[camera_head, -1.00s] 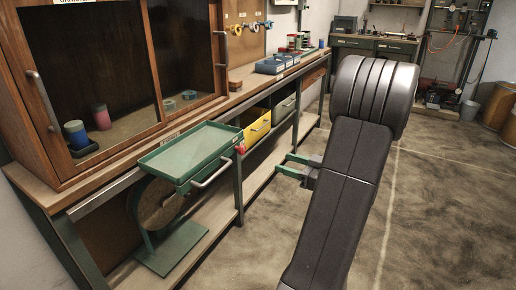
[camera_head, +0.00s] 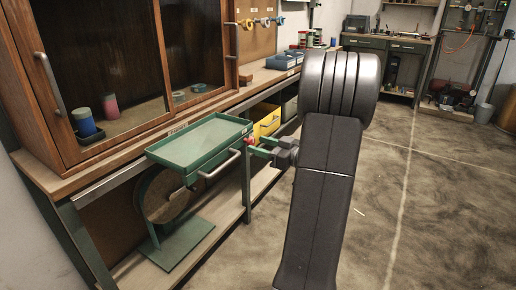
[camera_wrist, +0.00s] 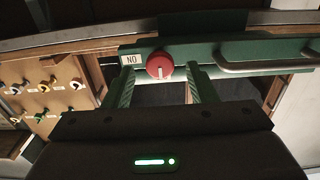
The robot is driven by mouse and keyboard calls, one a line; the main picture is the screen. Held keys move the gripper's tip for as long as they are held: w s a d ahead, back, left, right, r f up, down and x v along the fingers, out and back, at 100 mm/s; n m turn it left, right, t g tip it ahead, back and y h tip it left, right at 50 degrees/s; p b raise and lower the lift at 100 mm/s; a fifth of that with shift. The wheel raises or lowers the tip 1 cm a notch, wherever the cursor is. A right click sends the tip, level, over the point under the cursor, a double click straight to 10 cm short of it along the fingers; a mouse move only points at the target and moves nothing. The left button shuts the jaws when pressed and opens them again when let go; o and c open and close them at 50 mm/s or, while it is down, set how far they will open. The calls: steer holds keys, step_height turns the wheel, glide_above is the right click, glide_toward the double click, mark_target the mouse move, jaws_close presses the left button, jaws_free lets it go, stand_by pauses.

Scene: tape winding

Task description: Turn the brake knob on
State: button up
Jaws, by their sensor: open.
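The red brake knob (camera_head: 249,141) sits at the right end of the front of the green tray unit (camera_head: 200,145). In the wrist view the round red knob (camera_wrist: 160,66) has a white line that runs about vertically from its middle to its lower edge. A white label (camera_wrist: 129,59) beside it shows the letters "NO" in this view, which seems upside down. My gripper (camera_head: 259,146) is at the knob. In the wrist view its green fingers (camera_wrist: 163,76) are open, one on each side of the knob with gaps between. Contact is not visible.
A metal handle (camera_head: 220,164) is beside the knob. The wooden cabinet (camera_head: 122,140) stands behind the tray. A yellow bin (camera_head: 267,122) is under the bench just beyond my gripper. The floor (camera_head: 420,220) to the right is clear.

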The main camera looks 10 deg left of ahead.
steer(key=shift+x, duration=0.8)
steer(key=shift+c, duration=0.2)
steer(key=c, duration=0.9)
